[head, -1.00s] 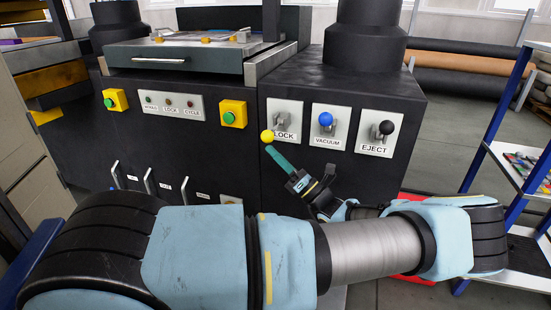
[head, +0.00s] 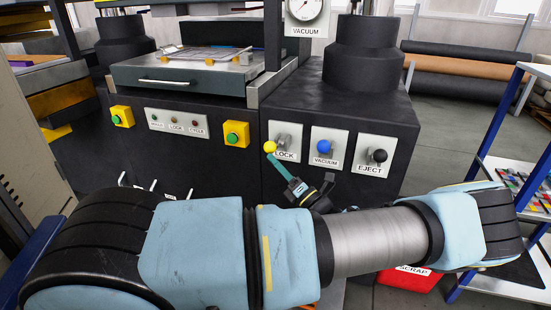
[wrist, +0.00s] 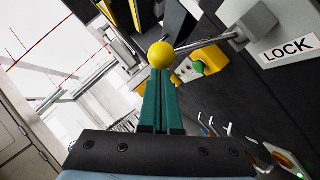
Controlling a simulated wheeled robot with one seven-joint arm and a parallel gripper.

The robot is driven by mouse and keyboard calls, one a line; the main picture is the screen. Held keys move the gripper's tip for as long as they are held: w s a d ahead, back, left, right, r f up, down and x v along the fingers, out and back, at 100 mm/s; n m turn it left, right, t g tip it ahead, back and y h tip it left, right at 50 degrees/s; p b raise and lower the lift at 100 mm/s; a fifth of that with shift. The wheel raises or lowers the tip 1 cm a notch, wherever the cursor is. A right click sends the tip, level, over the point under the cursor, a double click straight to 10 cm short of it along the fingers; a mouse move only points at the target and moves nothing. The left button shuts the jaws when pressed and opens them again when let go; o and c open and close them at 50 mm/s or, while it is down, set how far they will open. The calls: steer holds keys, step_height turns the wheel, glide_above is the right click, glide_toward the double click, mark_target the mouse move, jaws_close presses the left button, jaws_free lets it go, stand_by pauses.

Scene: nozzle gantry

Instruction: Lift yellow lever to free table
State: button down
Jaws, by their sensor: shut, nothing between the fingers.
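The yellow-balled LOCK lever (head: 270,147) juts out from its plate on the front of the black machine. In the wrist view its yellow ball (wrist: 161,55) sits at the tips of my fingers, its rod running right to a grey mount. My gripper (head: 270,158) has its teal fingers pressed together just below the ball. In the wrist view the shut fingers (wrist: 160,75) hold nothing, and the ball seems to rest against their tips. The table (head: 185,74), a grey slab with a handle, lies on top of the machine at left.
A blue-balled VACUUM lever (head: 324,146) and a black-balled EJECT lever (head: 379,155) stand right of LOCK. Yellow boxes with green buttons (head: 236,135) are to the left. A red SCRAP bin (head: 410,278) and a blue-framed shelf (head: 490,130) are at right.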

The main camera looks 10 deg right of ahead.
mark_target(272, 148)
steer(key=shift+w+d+r+m+h+p, duration=0.1)
steer(key=shift+w+r+m+h+p, duration=0.1)
steer(key=shift+r+m+h+p, duration=0.45)
steer(key=shift+w+d+r+m+h+p, duration=0.15)
steer(key=shift+r+m+h+p, duration=0.2)
steer(key=shift+r+m+p, duration=0.65)
steer(key=shift+f, duration=0.1)
